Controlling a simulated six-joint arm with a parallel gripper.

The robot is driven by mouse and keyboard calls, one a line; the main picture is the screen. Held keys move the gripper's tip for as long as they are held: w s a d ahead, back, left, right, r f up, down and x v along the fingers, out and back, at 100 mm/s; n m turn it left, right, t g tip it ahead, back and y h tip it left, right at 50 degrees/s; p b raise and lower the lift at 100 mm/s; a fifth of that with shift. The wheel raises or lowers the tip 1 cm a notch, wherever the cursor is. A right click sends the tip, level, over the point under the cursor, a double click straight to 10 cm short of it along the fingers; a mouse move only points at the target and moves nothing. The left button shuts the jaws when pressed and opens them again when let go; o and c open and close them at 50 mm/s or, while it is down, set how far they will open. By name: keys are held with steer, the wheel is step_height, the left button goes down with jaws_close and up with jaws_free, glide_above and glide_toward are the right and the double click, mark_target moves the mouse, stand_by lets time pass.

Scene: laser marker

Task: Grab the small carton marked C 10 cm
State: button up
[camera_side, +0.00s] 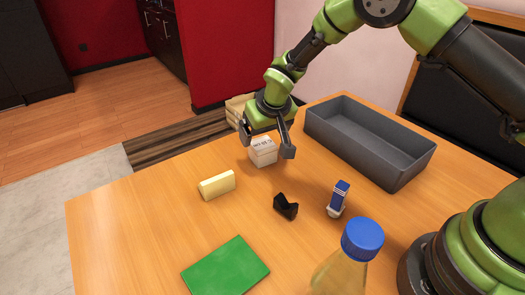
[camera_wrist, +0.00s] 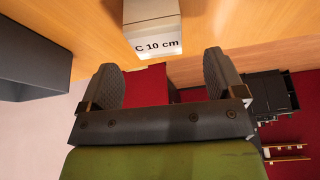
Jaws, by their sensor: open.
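The small white carton (camera_side: 263,153) stands on the wooden table below my gripper in the side view. In the wrist view the carton (camera_wrist: 152,32) shows the black print "C 10 cm" at top centre. My gripper (camera_side: 267,143) is open, with one finger to the left and one to the right of the carton's upper part in the side view. In the wrist view, my gripper (camera_wrist: 158,64) has its fingers spread and empty, with the carton just beyond the fingertips and roughly centred between them. I cannot tell exactly how far apart they are.
A grey open bin (camera_side: 355,157) stands right of the carton. A pale yellow block (camera_side: 217,185), black tape dispenser (camera_side: 286,207), blue-and-white item (camera_side: 338,199), green flat item (camera_side: 226,268) and blue-capped bottle (camera_side: 345,265) are nearer the camera.

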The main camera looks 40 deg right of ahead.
mark_target(263, 144)
steer(key=x, duration=0.6)
steer(key=shift+s+d+f, duration=0.1)
steer(key=shift+s+f, duration=0.05)
steer(key=shift+f, duration=0.25)
steer(key=c, duration=1)
